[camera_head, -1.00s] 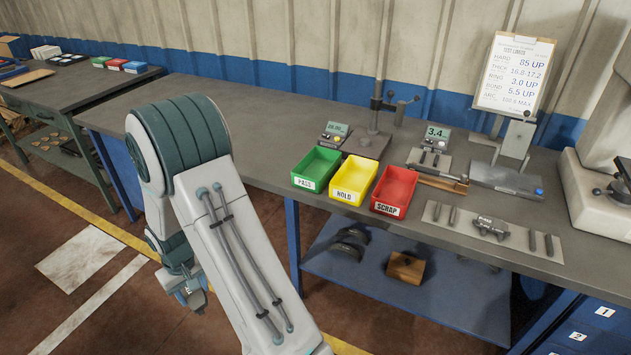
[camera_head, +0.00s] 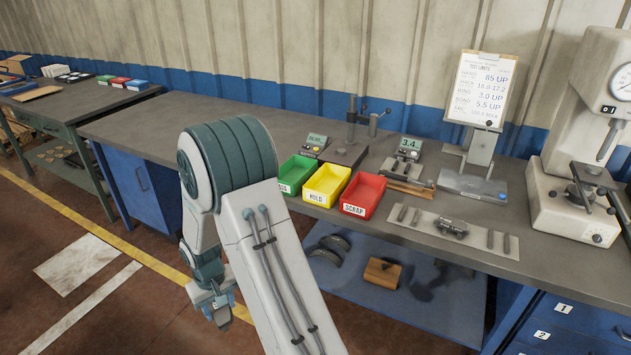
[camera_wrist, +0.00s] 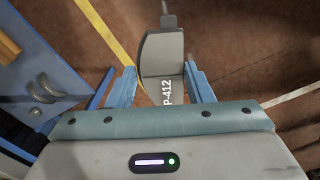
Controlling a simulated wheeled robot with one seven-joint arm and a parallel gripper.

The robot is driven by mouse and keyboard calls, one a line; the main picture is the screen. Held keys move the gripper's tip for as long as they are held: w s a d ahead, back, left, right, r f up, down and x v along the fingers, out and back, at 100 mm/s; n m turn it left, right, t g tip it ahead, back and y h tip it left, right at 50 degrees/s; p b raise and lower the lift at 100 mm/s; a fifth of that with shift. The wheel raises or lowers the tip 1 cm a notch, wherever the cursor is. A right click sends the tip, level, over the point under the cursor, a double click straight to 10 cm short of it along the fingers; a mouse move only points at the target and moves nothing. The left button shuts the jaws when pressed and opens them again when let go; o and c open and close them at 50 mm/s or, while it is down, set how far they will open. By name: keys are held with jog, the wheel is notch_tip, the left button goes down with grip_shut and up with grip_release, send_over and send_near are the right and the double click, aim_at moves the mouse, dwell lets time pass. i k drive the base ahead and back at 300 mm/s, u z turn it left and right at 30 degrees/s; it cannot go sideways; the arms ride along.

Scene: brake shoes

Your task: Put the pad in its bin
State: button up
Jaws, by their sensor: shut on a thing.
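The grey pad (camera_wrist: 162,55), marked P-412, is between the blue fingers of my gripper (camera_wrist: 163,86) in the wrist view. My gripper is shut on it, above the floor. In the head view my gripper (camera_head: 218,308) hangs low in front of the bench, and the pad cannot be told apart there. Three bins stand on the bench to the right of my arm: green PASS (camera_head: 296,187), partly hidden by my arm, yellow HOLD (camera_head: 322,197) and red SCRAP (camera_head: 354,208). All three look empty.
A clipboard with test limits (camera_head: 485,90) stands behind gauges. A white press with a dial (camera_head: 570,165) is at the right. A plate with pins (camera_head: 450,229) lies right of the bins. The bench top (camera_head: 225,110) is clear at left. A blue shelf (camera_head: 440,290) holds curved shoes.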

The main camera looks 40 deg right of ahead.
aim_at(294, 180)
jog(key=z, duration=0.95)
